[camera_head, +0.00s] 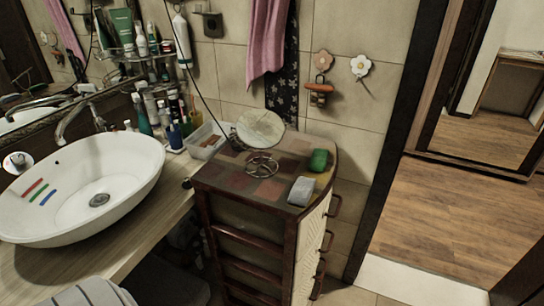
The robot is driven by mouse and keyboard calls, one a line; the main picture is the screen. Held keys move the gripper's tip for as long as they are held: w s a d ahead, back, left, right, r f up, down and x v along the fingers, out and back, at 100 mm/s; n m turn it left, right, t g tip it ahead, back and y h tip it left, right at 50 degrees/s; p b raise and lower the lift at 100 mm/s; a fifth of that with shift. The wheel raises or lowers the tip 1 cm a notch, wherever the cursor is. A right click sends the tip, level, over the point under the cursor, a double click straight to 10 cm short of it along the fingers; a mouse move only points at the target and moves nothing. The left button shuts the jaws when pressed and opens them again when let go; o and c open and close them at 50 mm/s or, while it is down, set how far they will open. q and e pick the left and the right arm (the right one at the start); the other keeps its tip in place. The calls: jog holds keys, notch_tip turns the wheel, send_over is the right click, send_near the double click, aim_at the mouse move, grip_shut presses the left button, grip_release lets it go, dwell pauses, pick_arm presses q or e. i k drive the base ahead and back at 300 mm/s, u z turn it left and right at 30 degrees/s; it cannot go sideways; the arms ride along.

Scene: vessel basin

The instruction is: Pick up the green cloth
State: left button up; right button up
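A small bright green item (319,160), which looks like a folded or rolled green cloth, lies on top of the dark wooden drawer cabinet (232,178), near its right edge. It is small in the picture, so its material is hard to tell. A grey-white block-like item (301,191) lies in front of it, close to the cabinet's front corner. Neither of my grippers shows in the head view, and nothing is touching the green item.
A round mirror (260,130) on a wire stand is left of the green item. A clear tray (205,141) and several bottles stand further left. A white basin (80,190) holds red, green and blue strips. Flower hooks (360,66) hang above. Open wooden floor (450,220) lies right.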

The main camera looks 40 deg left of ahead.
aim_at(318, 161)
jog(key=u, duration=0.9)
jog(key=i, duration=0.4)
